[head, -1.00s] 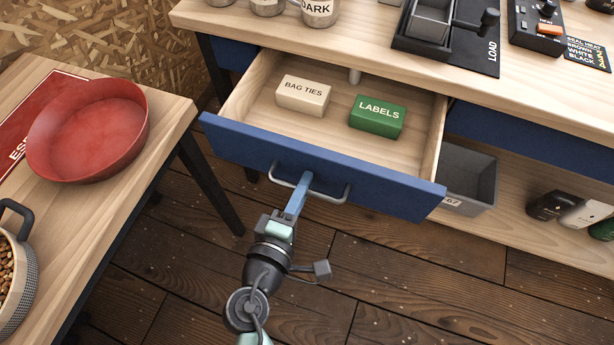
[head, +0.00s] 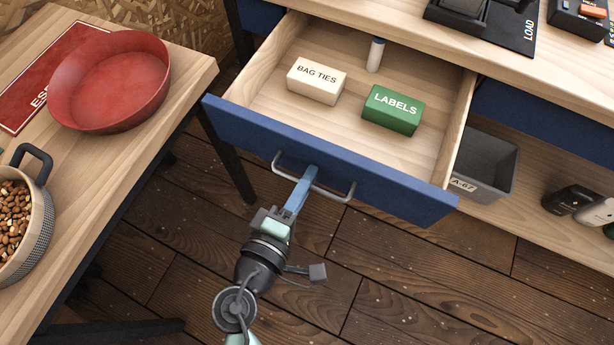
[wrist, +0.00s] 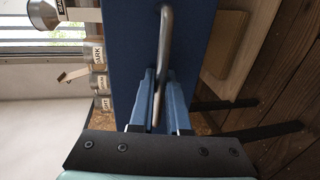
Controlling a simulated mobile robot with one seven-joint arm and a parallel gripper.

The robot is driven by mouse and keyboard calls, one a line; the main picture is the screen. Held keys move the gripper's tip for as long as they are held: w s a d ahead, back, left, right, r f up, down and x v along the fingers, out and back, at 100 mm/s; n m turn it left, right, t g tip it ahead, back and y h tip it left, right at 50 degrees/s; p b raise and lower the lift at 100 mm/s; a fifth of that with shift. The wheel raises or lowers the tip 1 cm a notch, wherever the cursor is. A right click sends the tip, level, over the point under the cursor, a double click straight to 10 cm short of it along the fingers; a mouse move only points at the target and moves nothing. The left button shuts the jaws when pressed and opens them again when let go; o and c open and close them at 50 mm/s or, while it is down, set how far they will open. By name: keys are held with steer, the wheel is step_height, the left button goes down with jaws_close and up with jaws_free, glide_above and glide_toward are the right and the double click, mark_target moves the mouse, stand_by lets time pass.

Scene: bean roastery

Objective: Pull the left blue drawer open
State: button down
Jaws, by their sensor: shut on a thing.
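The left blue drawer (head: 405,194) stands well out from the wooden bench. Inside it are a cream BAG TIES box (head: 317,81), a green LABELS box (head: 392,109) and a white cylinder with a dark top (head: 375,55) towards the back. My gripper (head: 304,183) is shut on the grey bar handle (head: 345,193) at the middle of the drawer front. In the wrist view the handle (wrist: 166,45) runs between the blue fingers (wrist: 156,99), in front of the blue panel.
A side table (head: 110,170) at left holds a red pan (head: 110,82) and a pot of beans (head: 38,235). Bare floor (head: 420,275) lies in front of the drawer.

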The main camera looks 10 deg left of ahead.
steer(key=c, duration=1.2)
jaws_free()
steer(key=shift+s, duration=0.1)
steer(key=v, duration=1.2)
steer(key=shift+s+a+r, duration=0.1)
steer(key=shift+s+a, duration=0.1)
steer(key=shift+s, duration=0.15)
steer(key=shift+w, duration=0.1)
